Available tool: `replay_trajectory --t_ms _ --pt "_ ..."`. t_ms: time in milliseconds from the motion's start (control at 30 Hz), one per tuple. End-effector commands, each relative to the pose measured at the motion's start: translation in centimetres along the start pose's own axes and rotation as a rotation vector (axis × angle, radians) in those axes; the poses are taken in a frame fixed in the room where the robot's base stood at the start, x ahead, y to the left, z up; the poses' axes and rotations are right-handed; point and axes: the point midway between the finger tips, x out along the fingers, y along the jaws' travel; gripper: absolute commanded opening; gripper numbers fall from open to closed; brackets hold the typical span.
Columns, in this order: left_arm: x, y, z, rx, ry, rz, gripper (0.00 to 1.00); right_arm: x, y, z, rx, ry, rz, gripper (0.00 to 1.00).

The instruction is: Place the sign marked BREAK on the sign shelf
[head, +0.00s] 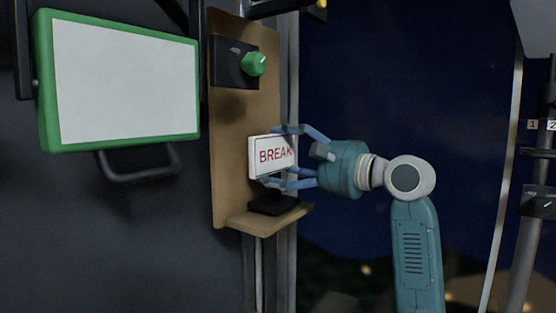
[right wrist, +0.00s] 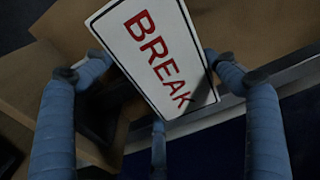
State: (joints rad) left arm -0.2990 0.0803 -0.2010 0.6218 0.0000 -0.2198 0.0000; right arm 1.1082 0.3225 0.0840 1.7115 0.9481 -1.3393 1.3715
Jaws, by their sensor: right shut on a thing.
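The white sign with red BREAK lettering (head: 266,157) is upright in the head view, just above a black base on the small wooden shelf (head: 240,219). I cannot tell whether its lower edge touches the base. My right gripper (head: 291,158) reaches in from the right and is shut on the sign, with blue fingers above and below its right end. In the right wrist view the sign (right wrist: 155,50) fills the upper middle, tilted in the picture, between the blue fingers (right wrist: 160,85). My left gripper is not in view.
A tan backboard (head: 232,130) rises behind the shelf and carries a black box with a green knob (head: 253,63). A green-framed white panel (head: 125,80) with a dark handle below hangs at the left. The black base (head: 273,204) lies on the shelf. Dark open space is behind my arm.

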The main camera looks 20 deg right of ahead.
Motion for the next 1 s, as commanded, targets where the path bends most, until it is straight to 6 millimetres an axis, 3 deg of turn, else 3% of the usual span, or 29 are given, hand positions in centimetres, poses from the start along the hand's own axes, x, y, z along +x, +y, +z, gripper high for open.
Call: replay_trajectory --t_ms 100,500,533,567,1000 --pt "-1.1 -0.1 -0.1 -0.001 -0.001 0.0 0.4 0.3 0.5 0.1 0.002 -0.001 -0.001 0.52" --pt "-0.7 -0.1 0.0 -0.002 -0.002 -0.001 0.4 0.3 1.3 0.1 0.0 -0.001 -0.002 0.52" --pt "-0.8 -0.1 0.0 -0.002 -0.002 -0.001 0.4 0.3 1.2 0.1 0.0 -0.001 -0.001 0.92" --pt "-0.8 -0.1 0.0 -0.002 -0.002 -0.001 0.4 0.3 1.2 0.1 0.0 -0.001 -0.001 0.98" --pt "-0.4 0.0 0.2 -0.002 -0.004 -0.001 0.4 -0.3 1.1 0.0 -0.001 0.001 -0.001 1.0"
